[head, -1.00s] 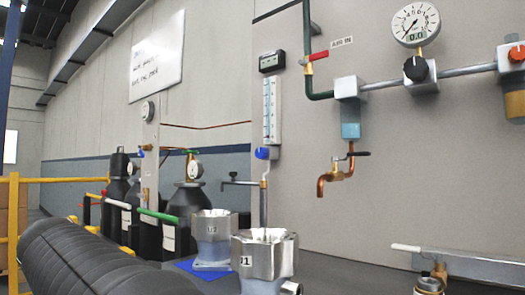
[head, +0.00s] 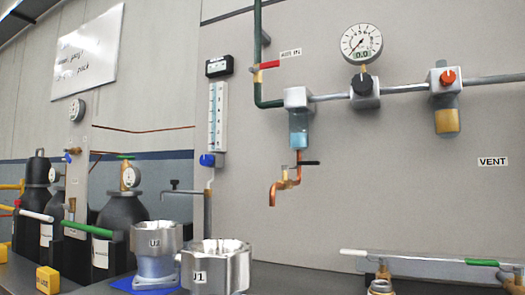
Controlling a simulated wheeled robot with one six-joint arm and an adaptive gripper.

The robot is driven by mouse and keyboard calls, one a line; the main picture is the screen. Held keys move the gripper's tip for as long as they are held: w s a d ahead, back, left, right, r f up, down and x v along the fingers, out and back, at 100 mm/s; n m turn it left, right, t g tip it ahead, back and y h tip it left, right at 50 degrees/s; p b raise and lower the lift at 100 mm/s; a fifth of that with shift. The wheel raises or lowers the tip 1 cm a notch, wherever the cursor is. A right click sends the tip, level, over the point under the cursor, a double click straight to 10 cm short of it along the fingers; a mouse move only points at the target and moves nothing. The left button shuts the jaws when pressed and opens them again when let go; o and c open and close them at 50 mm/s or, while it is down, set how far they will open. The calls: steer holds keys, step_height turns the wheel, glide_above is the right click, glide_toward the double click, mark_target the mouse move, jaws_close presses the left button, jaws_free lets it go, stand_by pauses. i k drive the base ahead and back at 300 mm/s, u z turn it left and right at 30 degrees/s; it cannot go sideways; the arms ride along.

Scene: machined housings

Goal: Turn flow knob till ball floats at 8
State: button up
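The flowmeter (head: 218,118) is a narrow, upright white-framed scale with a pale blue face, mounted on the grey wall left of centre in the head view. Its blue flow knob (head: 208,160) sits at its lower end. The scale is too small to read, and I cannot make out the ball or its height. A small black display (head: 219,66) is fixed above the scale, its reading illegible. My gripper is not in view.
Metal housings U1 (head: 216,268) and U2 (head: 156,250) stand below the flowmeter. Dark gas cylinders (head: 120,215) stand at left. A pressure gauge (head: 361,43), a black knob (head: 363,84) and an orange knob (head: 447,77) line the pipe at right.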

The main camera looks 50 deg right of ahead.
mark_target(207, 160)
steer(key=z, duration=0.65)
steer(key=k, duration=0.75)
steer(key=z, duration=0.4)
